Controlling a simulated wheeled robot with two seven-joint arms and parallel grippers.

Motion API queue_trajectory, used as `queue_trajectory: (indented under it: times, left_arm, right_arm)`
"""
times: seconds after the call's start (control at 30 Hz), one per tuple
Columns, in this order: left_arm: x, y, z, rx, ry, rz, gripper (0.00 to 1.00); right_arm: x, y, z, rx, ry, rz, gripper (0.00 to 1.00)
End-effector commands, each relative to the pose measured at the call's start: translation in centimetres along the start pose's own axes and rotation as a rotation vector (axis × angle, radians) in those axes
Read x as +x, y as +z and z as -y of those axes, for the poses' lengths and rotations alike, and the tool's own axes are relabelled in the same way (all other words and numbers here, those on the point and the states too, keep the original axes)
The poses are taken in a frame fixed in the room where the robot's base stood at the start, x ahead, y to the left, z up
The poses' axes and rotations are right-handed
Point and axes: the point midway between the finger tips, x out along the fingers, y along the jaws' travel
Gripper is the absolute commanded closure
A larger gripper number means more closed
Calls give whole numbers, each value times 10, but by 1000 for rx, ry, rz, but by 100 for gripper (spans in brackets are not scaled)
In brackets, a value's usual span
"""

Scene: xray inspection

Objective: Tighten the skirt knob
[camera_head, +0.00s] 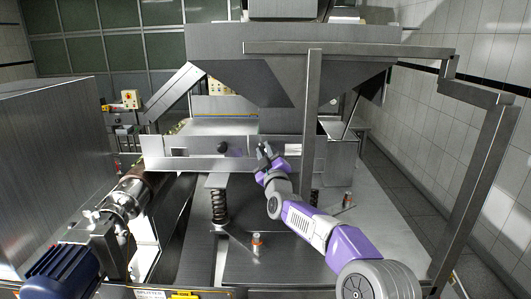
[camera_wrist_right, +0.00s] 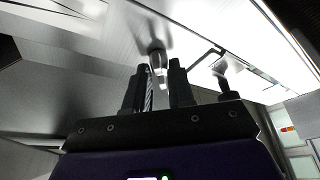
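A round black knob (camera_head: 222,147) sits on the pale metal skirt panel (camera_head: 190,164) across the machine's front. My right gripper (camera_head: 265,150) is in front of this panel, to the right of the knob and apart from it. I cannot tell whether another knob is hidden behind the gripper. In the right wrist view, the two dark fingers of the right gripper (camera_wrist_right: 160,80) stand apart. A small metal fitting (camera_wrist_right: 158,60) shows beyond the gap; I cannot tell whether it touches the fingers. My left gripper is not in view.
A grey hopper (camera_head: 290,60) hangs above the panel. An upright steel post (camera_head: 310,120) stands just right of my right gripper, with a bent frame further right. A coil spring (camera_head: 220,206) is below the panel. A blue motor (camera_head: 65,270) stands at lower left.

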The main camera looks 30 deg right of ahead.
Motion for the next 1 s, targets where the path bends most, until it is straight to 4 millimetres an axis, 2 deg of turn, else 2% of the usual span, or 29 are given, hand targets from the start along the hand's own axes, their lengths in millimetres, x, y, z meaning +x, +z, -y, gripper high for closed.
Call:
queue_trajectory:
  times: [0.03, 0.1, 0.37, 0.53, 1.0]
  left_arm:
    - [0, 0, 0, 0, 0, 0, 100]
    - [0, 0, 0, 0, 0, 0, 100]
    - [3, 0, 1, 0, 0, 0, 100]
    - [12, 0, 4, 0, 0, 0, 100]
    - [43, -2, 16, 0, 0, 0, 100]
  right_arm:
    - [0, 0, 0, 0, -1, 0, 92]
    - [0, 0, 0, 0, -1, 0, 100]
    - [0, 0, 2, 18, 6, -1, 100]
    - [-1, 0, 3, 78, 32, -3, 100]
    - [0, 0, 6, 445, 181, -2, 100]
